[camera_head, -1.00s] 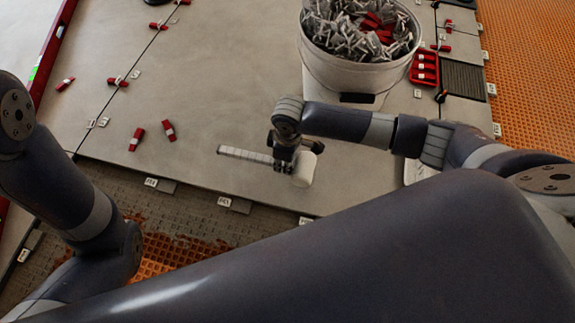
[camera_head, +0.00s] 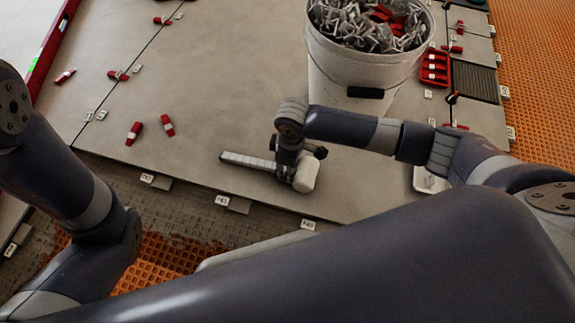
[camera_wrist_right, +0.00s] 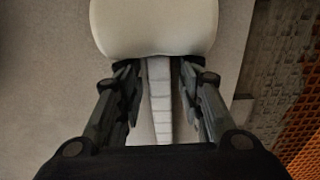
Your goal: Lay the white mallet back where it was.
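The white mallet has a pale head (camera_head: 307,172) and a segmented light grey handle (camera_head: 245,160) pointing left. It appears to lie on the large grey tile near its front edge. My right gripper (camera_head: 287,168) is over the mallet, beside the head. In the right wrist view the fingers (camera_wrist_right: 160,75) stand on either side of the handle (camera_wrist_right: 160,105), with a visible gap on both sides; the head (camera_wrist_right: 154,25) is just beyond the fingertips. The gripper looks open. My left arm is at the left, but its gripper is not in view.
A white bucket (camera_head: 350,82) of grey clips and red wedges stands behind my right arm. A red tray (camera_head: 434,67) is right of it. Red wedges (camera_head: 133,133) lie on the tile at left. The tile around the handle is clear. Orange mat (camera_head: 160,258) shows in front.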

